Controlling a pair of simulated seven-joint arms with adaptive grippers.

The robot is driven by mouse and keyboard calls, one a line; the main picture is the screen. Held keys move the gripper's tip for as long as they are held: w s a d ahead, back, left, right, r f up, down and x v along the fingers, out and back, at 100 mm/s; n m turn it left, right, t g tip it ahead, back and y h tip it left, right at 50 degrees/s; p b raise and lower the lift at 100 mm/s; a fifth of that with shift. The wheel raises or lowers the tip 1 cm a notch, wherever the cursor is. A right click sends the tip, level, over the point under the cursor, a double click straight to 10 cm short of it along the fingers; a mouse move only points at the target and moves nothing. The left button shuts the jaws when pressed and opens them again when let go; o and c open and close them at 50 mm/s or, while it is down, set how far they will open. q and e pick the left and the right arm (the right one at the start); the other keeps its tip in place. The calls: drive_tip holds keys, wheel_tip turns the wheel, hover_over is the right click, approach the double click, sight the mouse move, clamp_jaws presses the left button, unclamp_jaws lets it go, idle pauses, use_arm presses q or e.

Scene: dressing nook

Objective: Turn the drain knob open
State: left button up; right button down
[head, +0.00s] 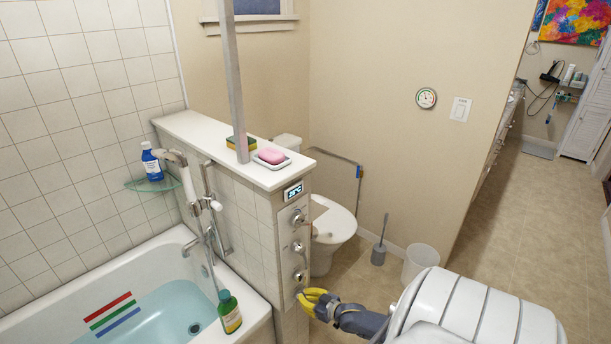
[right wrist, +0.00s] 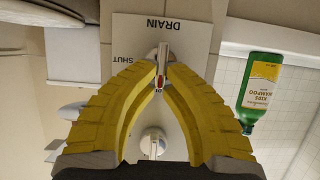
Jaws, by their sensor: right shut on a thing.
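The drain knob (right wrist: 162,62) is a pale metal knob with a red mark, on a light plate (right wrist: 190,30) lettered DRAIN and SHUT. In the right wrist view the lettering is upside down, with SHUT left of the knob. The red mark points down the picture, away from the word DRAIN. My right gripper (right wrist: 161,72) has yellow fingers closed on the knob, one on each side. In the head view the right gripper (head: 304,294) is at the low end of the wall's control panel and covers the drain knob. My left gripper is out of view.
Other knobs (head: 298,247) sit above on the panel; one shows in the wrist view (right wrist: 153,143). A green shampoo bottle (head: 229,311) stands on the rim of the water-filled bathtub (head: 60,296). A soap dish (head: 272,164) is on the ledge. A toilet (head: 330,230) stands behind.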

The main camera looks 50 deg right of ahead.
idle(0.3)
drive_tip(key=c, duration=1.5)
unclamp_jaws()
drive_tip(key=v, duration=1.2)
drive_tip(key=shift+a+r, duration=0.1)
